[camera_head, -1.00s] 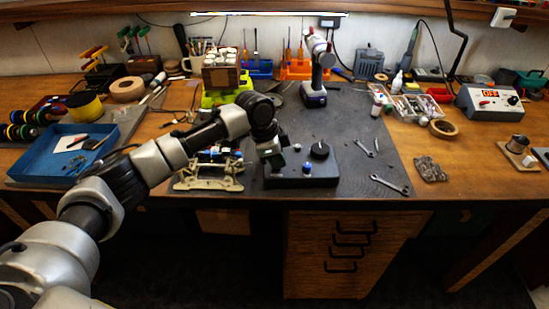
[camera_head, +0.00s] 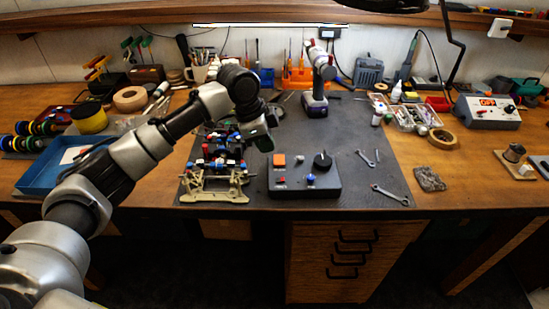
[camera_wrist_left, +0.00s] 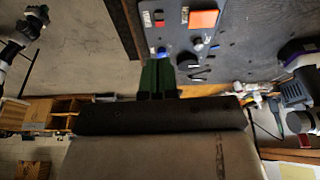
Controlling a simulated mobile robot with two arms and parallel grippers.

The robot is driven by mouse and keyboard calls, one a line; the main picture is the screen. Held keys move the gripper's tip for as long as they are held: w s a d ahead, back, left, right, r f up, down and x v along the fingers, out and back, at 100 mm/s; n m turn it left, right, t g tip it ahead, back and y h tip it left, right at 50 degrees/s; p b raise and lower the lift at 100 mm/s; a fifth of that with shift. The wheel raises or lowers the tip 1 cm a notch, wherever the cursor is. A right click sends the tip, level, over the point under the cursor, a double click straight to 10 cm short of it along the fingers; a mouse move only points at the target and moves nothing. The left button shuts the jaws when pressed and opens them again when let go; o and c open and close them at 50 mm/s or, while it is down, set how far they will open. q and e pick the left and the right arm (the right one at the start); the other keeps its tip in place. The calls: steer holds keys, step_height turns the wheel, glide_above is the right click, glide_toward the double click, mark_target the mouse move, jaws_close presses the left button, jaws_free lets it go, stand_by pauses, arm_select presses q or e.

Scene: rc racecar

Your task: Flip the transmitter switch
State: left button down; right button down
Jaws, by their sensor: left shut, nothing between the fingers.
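The transmitter, a dark flat box (camera_head: 305,184), lies near the front of the workbench. It has an orange square (camera_head: 279,160), a black knob (camera_head: 322,160), a small red control (camera_head: 281,181) and a blue-topped control (camera_head: 311,179). I cannot tell which is the switch or its position. My left gripper (camera_head: 262,143) is shut and empty, above and behind the box's left end, apart from it. In the wrist view its green-dark fingers (camera_wrist_left: 158,78) point toward the transmitter's face, with the orange square (camera_wrist_left: 203,19) beyond. My right gripper is not seen.
A car chassis (camera_head: 214,186) stands just left of the transmitter. Wrenches (camera_head: 390,194) lie to its right on the dark mat (camera_head: 355,135). A cordless drill (camera_head: 315,103) stands behind. A blue tray (camera_head: 45,178) is at left. The mat behind the transmitter is mostly clear.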

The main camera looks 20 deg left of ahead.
arm_select(q)
steer(key=v, duration=0.3)
steer(key=shift+s+a+f, duration=0.1)
steer(key=shift+a, duration=0.15)
